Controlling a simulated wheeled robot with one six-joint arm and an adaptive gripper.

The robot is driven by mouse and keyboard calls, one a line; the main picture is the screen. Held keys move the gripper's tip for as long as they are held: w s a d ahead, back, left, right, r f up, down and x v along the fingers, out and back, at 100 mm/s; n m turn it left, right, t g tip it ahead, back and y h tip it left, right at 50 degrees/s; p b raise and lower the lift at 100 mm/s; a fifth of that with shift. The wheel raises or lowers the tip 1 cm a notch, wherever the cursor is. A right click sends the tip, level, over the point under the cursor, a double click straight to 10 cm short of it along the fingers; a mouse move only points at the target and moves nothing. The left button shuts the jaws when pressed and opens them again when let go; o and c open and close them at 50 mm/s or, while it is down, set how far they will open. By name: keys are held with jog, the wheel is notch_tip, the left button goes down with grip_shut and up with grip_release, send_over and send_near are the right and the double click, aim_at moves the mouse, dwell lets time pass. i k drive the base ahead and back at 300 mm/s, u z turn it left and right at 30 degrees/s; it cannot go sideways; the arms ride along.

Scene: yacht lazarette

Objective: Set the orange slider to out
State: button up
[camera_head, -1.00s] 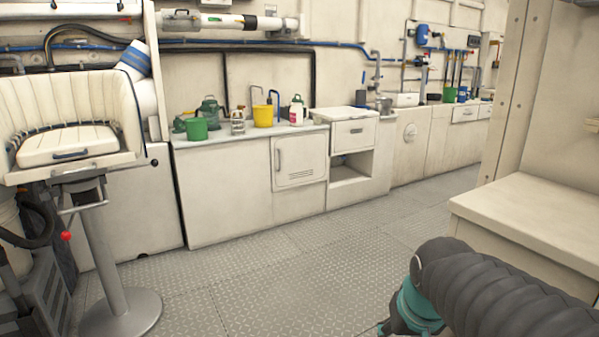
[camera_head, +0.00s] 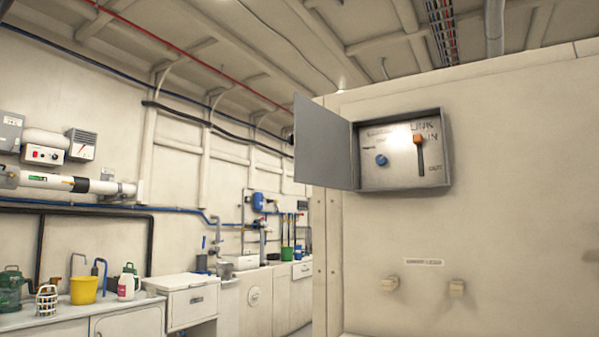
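The orange slider (camera_head: 417,140) sits near the top of a dark vertical slot (camera_head: 420,160) in a wall-mounted panel box (camera_head: 448,152). It is beside the "IN" label; the "OUT" label (camera_head: 435,168) is at the slot's lower end. The box's grey door (camera_head: 322,142) stands open to the left. A blue knob (camera_head: 381,160) is on the same panel, left of the slot. My gripper is not in view.
Two small beige fittings (camera_head: 456,288) stick out of the wall below the box, under a small label (camera_head: 424,262). A counter with a yellow bucket (camera_head: 83,290) and a white drawer cabinet (camera_head: 188,296) stands at the left. The wall around the box is clear.

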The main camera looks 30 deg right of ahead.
aim_at(417, 140)
jog(key=u, duration=1.05)
jog(key=i, duration=1.15)
jog(key=z, duration=3.1)
